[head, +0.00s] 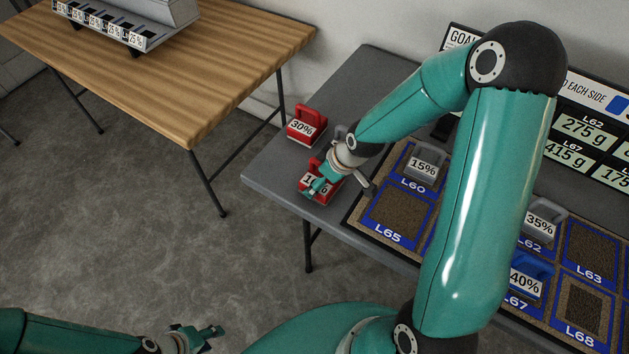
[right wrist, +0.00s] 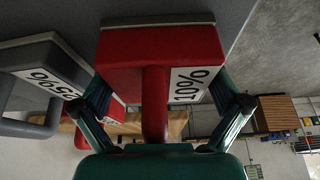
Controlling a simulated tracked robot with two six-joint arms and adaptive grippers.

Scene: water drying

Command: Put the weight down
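The red 10% weight (head: 308,193) stands at the left end of the grey table, partly covered by my right gripper (head: 325,180). In the right wrist view the 10% weight (right wrist: 140,48) is close ahead, its red handle (right wrist: 154,105) between the fingers. The right gripper's fingers (right wrist: 165,100) are spread, one on each side of the handle, with gaps to it. The weight's base appears to rest on the grey surface. My left gripper (head: 207,338) is open and empty, low over the floor at the bottom left.
A red 30% weight (head: 302,126) stands just behind. A board with blue-edged pads (head: 395,213) carries a grey 15% weight (head: 424,164), a grey 35% weight (head: 541,224) and a blue 40% weight (head: 526,277). A wooden table (head: 185,70) stands at the left.

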